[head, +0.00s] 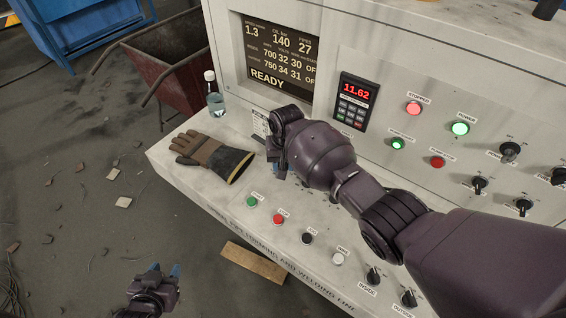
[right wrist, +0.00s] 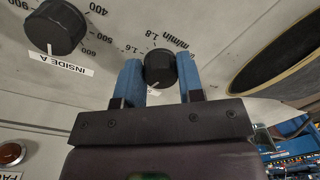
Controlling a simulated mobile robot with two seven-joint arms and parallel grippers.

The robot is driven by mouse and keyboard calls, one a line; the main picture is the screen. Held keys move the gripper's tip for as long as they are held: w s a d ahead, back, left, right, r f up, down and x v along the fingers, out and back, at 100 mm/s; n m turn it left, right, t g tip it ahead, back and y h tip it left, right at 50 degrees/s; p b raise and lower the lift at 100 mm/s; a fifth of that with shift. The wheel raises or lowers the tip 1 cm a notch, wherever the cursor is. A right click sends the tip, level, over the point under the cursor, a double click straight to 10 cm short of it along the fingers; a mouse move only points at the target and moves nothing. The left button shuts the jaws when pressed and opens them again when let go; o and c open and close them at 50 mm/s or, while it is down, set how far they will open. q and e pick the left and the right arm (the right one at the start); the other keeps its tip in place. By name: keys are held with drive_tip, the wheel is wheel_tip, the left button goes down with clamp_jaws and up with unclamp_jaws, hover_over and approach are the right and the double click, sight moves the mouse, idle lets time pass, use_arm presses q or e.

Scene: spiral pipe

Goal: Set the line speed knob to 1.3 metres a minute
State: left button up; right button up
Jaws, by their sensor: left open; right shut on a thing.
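The line speed knob (right wrist: 160,66) is black and round, with "m/min" and figures such as 1.6 and 1.8 around it in the right wrist view. My right gripper (right wrist: 161,78) has its blue fingers shut on the knob, one on each side. The knob's pointer setting is hard to read. In the head view my right arm and hand hide the knob. The display (head: 278,57) shows 1.3 at its top left and READY at the bottom. My left gripper (head: 166,269) is open and empty, low at the left, off the console.
The INSIDE A knob (right wrist: 55,27) is beside the line speed knob. A glove (head: 213,157) and a clear bottle (head: 214,98) lie and stand on the console ledge (head: 180,165). Push buttons (head: 278,219) line the ledge. A red cart (head: 172,70) stands behind at the left.

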drive_tip(key=shift+m, duration=0.6)
drive_tip(key=shift+r, duration=0.1)
drive_tip(key=o, duration=0.9)
drive_tip(key=r, duration=1)
drive_tip(key=shift+d+r, duration=0.3)
drive_tip(key=shift+r, duration=0.05)
